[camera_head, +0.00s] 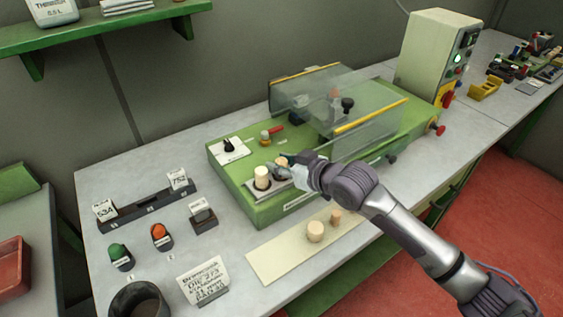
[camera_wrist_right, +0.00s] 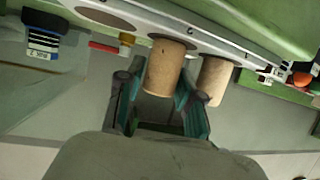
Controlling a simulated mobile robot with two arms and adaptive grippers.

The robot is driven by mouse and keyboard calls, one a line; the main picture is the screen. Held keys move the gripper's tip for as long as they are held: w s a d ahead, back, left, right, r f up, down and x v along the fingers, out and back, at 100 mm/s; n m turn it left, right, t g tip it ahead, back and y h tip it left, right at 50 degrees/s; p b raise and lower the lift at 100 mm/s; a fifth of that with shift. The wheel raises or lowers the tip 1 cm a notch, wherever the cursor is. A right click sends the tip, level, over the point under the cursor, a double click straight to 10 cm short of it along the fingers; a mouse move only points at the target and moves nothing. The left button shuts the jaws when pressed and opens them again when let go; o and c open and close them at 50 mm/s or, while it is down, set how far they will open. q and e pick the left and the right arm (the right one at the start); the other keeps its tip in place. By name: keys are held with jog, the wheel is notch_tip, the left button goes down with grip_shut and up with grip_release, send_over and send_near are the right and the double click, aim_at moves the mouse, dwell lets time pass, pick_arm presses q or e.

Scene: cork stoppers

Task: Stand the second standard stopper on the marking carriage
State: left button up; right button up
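My right gripper (camera_head: 283,170) is over the marking carriage (camera_head: 291,184) at the front of the green machine. In the right wrist view, its fingers (camera_wrist_right: 162,105) are on both sides of a cork stopper (camera_wrist_right: 165,68) and appear to touch it. That stopper's far end meets the pale carriage plate (camera_wrist_right: 205,38). Another pale cork stopper (camera_head: 262,177) stands upright on the carriage, left of my gripper; it shows beside the held one in the wrist view (camera_wrist_right: 215,80). A larger stopper (camera_head: 315,231) and a smaller one (camera_head: 336,217) stand on the cream mat. My left gripper is not in view.
A clear guard (camera_head: 365,128) with yellow edges rises behind my gripper. A control box (camera_head: 432,60) with a green light stands at back right. A dark rack (camera_head: 150,209) with number cards, colored stamps (camera_head: 160,236) and a dark cup (camera_head: 138,301) occupy the left side.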

jog(key=shift+r, duration=0.2)
jog(key=b+v, duration=0.1)
jog(key=v, duration=1.1)
